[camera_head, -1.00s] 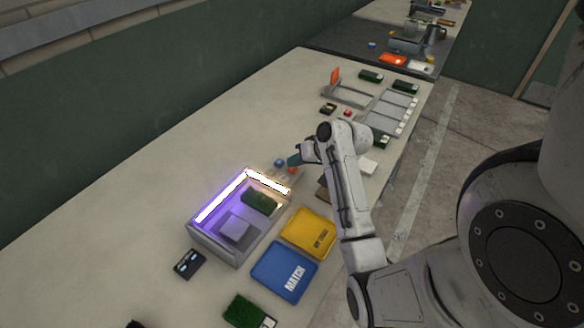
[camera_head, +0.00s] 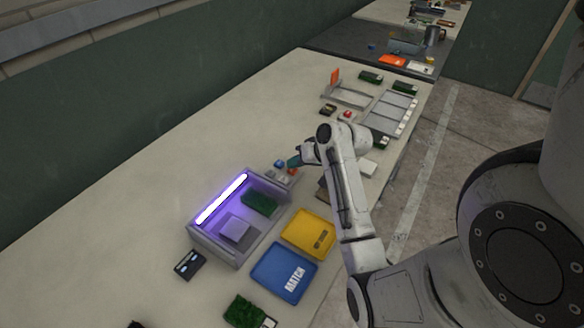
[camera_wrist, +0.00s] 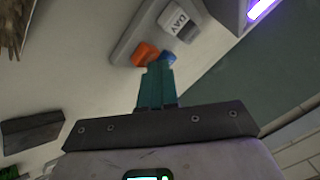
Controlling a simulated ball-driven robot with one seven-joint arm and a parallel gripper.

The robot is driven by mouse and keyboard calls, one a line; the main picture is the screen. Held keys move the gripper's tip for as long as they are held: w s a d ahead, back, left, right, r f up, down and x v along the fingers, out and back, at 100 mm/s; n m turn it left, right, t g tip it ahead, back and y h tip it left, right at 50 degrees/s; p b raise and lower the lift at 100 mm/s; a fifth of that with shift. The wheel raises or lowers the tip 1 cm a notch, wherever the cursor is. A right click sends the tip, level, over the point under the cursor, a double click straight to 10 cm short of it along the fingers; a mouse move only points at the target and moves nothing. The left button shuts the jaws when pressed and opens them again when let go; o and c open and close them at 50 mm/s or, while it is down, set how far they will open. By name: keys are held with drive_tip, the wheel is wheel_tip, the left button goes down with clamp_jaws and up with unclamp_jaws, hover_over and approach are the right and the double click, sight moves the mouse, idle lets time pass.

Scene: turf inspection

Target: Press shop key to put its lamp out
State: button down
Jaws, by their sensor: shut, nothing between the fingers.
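My gripper (camera_head: 294,161) is shut and empty, its teal fingers pointing down at a small key panel (camera_wrist: 127,43) beside the light box (camera_head: 207,248). In the wrist view the fingertips (camera_wrist: 158,68) are at the orange key (camera_wrist: 146,53) and partly cover it and the blue key (camera_wrist: 168,57). I cannot tell whether they touch. A pale key marked DAY (camera_wrist: 177,24) is on the same panel. No shop label is readable. In the light box the long purple lamp (camera_head: 222,199) is lit; the lamp along its far right edge is dark.
A green turf piece (camera_head: 259,201) and a grey block (camera_head: 235,229) are in the box. Yellow (camera_head: 309,233) and blue MATCH (camera_head: 284,272) trays lie in front. A small dark device (camera_head: 189,264) is at left. The table's left side is clear.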

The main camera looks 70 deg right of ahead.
sight(296, 170)
drive_tip(key=shift+r+p, duration=0.45)
drive_tip(key=shift+r, duration=0.1)
drive_tip(key=shift+r, duration=0.1)
wheel_tip(296, 170, up, 6)
drive_tip(key=p, duration=0.5)
drive_tip(key=shift+p, duration=0.4)
